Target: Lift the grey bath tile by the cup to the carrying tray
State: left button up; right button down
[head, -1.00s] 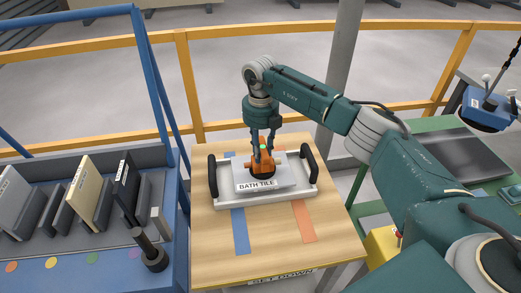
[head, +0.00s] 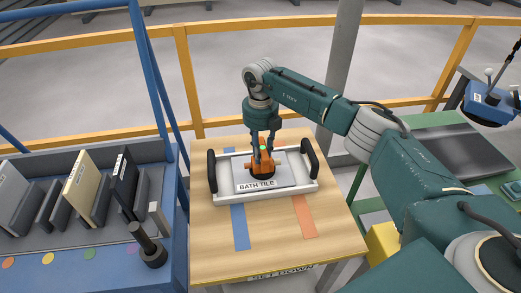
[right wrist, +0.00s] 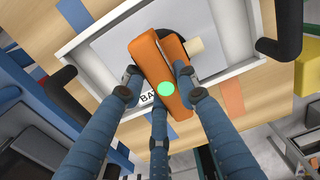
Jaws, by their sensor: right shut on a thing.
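The grey bath tile (head: 282,179) lies flat inside the white carrying tray (head: 292,193) on the wooden table, its "BATH TILE" label facing front. It also shows in the right wrist view (right wrist: 112,45). An orange suction cup tool (head: 265,165) with a black cup and a green spot stands on the tile. My right gripper (head: 263,148) reaches down from above and is shut on the cup's orange handle (right wrist: 150,70). The fingers hide part of the handle. My left gripper is not in view.
The tray has black handles (head: 212,170) at both ends. Blue (head: 240,228) and orange (head: 304,217) strips mark the table. A blue rack (head: 85,250) with upright slabs stands at left. A yellow rail (head: 220,122) runs behind, beside a grey post (head: 342,70).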

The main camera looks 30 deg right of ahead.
jog(key=shift+f, duration=0.15)
jog(key=c, duration=1.3)
grip_release()
jog(key=shift+o, duration=0.2)
notch_tip(320, 180, up, 12)
jog(key=shift+s, duration=0.1)
